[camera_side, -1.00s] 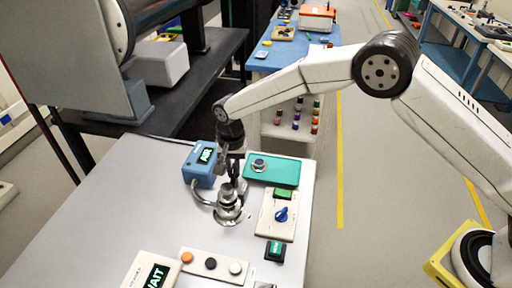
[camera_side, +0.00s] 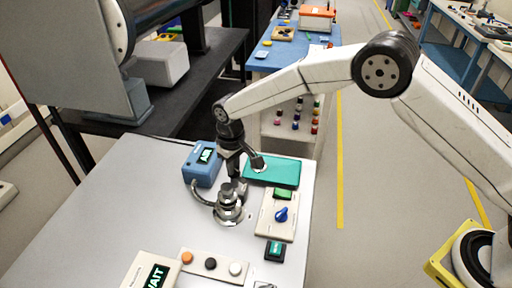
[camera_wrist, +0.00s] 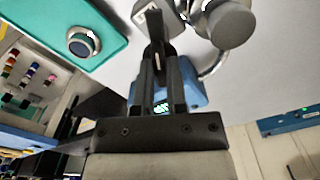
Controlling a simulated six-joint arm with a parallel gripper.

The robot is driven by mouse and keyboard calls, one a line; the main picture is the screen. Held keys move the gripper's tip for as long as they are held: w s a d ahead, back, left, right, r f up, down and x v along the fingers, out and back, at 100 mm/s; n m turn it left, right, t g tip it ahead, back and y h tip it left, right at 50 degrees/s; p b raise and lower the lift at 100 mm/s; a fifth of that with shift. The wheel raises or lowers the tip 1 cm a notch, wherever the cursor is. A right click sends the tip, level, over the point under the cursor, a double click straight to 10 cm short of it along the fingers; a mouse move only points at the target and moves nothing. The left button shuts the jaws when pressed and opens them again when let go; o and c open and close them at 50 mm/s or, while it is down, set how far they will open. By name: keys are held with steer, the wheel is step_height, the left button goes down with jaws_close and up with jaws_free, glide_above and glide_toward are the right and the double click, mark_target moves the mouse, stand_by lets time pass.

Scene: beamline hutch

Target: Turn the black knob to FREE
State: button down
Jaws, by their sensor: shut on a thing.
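My gripper (camera_side: 238,180) points down at the metal stage (camera_side: 229,210) on the grey bench. In the wrist view, my gripper (camera_wrist: 156,45) has its fingers close together on a narrow dark piece, the black knob (camera_wrist: 155,22), beside a light grey block and a round metal cylinder (camera_wrist: 232,22). In the side view the fingers hide the knob. Its markings, including FREE, cannot be read in either view.
A teal panel (camera_side: 285,172) with a round dial (camera_wrist: 83,41) lies near the gripper. A blue box (camera_side: 201,165) with a lit display stands left.

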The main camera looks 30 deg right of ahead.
steer(key=n, duration=0.4)
steer(key=shift+n, duration=0.4)
steer(key=c, duration=0.7)
jaws_free()
steer(key=shift+o, duration=0.2)
steer(key=shift+r, duration=3.95)
